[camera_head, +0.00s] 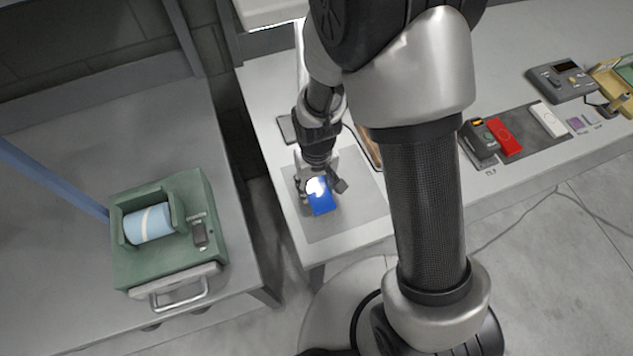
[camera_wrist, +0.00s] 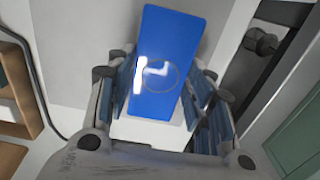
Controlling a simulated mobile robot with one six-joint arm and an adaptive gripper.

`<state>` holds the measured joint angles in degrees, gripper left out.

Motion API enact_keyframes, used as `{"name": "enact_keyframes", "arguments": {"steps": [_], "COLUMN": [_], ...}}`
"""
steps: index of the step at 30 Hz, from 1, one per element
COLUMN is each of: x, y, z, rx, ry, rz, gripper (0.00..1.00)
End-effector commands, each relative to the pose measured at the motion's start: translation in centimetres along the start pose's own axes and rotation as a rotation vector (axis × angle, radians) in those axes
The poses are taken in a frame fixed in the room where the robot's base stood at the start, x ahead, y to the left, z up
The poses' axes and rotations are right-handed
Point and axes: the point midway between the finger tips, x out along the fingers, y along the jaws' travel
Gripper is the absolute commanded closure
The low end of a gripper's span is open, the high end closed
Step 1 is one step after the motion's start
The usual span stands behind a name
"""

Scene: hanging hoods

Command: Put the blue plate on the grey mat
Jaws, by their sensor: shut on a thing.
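The blue plate (camera_head: 322,203) is a flat rectangle with a bright glare spot. It also shows in the wrist view (camera_wrist: 178,50), long side running away from me. My gripper (camera_head: 321,186) is shut on the plate, with finger pads at its left and right sides in the wrist view (camera_wrist: 165,88). A white block-like part shows under the plate's near end in the wrist view. The grey mat (camera_head: 360,200) lies on the light table beneath my gripper. The plate is over the mat in the head view. I cannot tell whether it touches the mat.
A green device with a blue roll (camera_head: 148,224) stands on the separate left bench, across a gap. A dark flat item (camera_head: 288,128) lies behind the mat. Right of my arm are a red block (camera_head: 504,137), a white block (camera_head: 548,119) and a grey instrument (camera_head: 562,80).

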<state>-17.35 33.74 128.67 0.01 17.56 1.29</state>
Motion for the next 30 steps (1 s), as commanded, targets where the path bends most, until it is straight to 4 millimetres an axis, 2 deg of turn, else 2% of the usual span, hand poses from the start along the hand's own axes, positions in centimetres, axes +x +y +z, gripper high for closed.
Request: {"name": "enact_keyframes", "arguments": {"steps": [1,5,30], "x": [0.91,1.56,1.90], "y": [0.00,0.00,0.00], "z": [-0.01,-0.01,0.04], "rx": [0.000,0.000,0.000], "ry": [0.000,0.000,0.000], "rz": [0.000,0.000,0.000], "gripper": [0.80,0.80,0.80]}}
